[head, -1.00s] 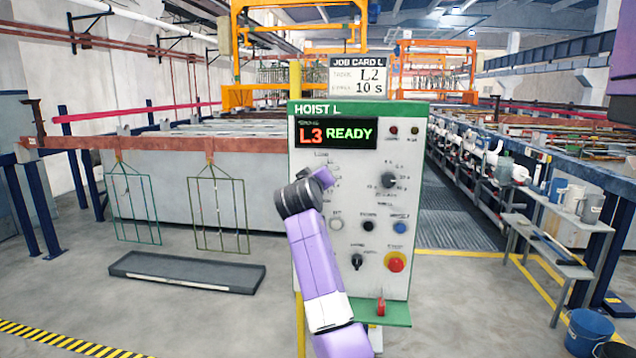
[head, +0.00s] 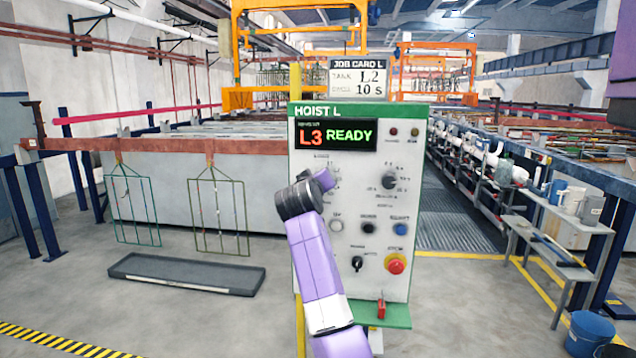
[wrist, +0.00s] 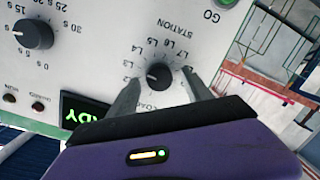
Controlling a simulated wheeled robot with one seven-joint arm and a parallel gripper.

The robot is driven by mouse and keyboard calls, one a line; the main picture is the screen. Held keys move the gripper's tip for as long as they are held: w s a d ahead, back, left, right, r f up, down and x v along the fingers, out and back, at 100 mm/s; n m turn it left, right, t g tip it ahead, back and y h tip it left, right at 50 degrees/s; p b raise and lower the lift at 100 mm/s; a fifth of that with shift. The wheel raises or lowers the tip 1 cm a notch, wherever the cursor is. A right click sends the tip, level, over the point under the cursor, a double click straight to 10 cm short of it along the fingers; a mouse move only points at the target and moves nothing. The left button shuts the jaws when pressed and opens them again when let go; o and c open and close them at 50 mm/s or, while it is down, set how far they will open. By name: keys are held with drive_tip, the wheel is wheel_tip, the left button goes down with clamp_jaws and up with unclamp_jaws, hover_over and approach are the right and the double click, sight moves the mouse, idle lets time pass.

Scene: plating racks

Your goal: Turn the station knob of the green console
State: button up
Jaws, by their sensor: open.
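The green-trimmed console (head: 398,270), headed HOIST L, stands in front of me, and its display (head: 335,134) reads L3 READY. In the wrist view the station knob (wrist: 158,76) is a small black knob with a pale mark pointing left, near L3. My gripper (wrist: 160,80) is open, with one grey finger on each side of the knob; I cannot tell whether they touch it. In the head view my arm hides the station knob and the fingers. The job card (head: 357,79) on top of the console reads L2 and 10 s.
A second black knob (wrist: 33,34), with a seconds scale, sits on the same panel. Lower on the console are a red stop button (head: 395,264) and a blue button (head: 400,228). A grey tray (head: 186,273) lies on the floor at left; a bench (head: 545,240) stands at right.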

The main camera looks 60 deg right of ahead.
drive_tip(key=f+v, duration=0.1)
drive_tip(key=v, duration=0.6)
drive_tip(key=shift+a+r+b, duration=0.35)
drive_tip(key=shift+r+b, duration=0.05)
drive_tip(key=shift+r, duration=0.1)
drive_tip(key=shift+s, duration=0.1)
